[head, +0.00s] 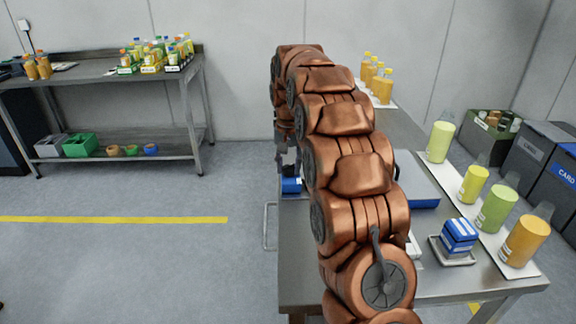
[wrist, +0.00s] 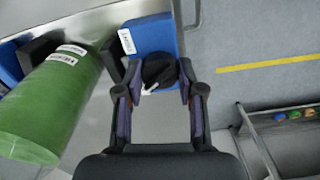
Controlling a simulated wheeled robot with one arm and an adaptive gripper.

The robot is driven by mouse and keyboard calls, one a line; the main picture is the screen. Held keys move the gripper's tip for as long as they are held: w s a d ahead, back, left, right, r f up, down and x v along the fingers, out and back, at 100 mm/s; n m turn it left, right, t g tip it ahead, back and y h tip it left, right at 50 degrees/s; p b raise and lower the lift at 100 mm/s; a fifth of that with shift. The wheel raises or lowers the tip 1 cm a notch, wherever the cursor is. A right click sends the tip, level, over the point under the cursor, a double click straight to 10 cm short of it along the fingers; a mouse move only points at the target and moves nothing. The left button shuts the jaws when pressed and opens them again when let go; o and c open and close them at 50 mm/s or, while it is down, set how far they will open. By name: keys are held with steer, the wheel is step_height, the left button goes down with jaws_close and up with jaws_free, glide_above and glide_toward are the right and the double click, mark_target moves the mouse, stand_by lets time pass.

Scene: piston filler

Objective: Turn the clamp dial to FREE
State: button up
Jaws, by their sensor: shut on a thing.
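The clamp dial (wrist: 158,69) is a round black knob with a white pointer mark, on the front of a blue block (wrist: 152,36). In the wrist view the pointer slants toward the lower left. My gripper (wrist: 160,78) has one finger on each side of the dial and is shut on it. In the head view my arm hides the dial and most of my gripper, and a bit of blue (head: 291,185) shows left of the arm.
A big green cylinder (wrist: 48,105) lies close left of my gripper in the wrist view. The steel table (head: 435,283) carries green and orange bottles and a blue box (head: 459,236). A shelf bench (head: 110,78) stands at the back left. The floor between is clear.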

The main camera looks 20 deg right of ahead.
mark_target(289, 167)
steer(key=shift+r+n, duration=0.1)
steer(key=shift+n, duration=0.8)
steer(key=shift+w, duration=0.1)
steer(key=o, duration=1.1)
steer(key=shift+o, duration=0.2)
steer(key=shift+r, duration=3.65)
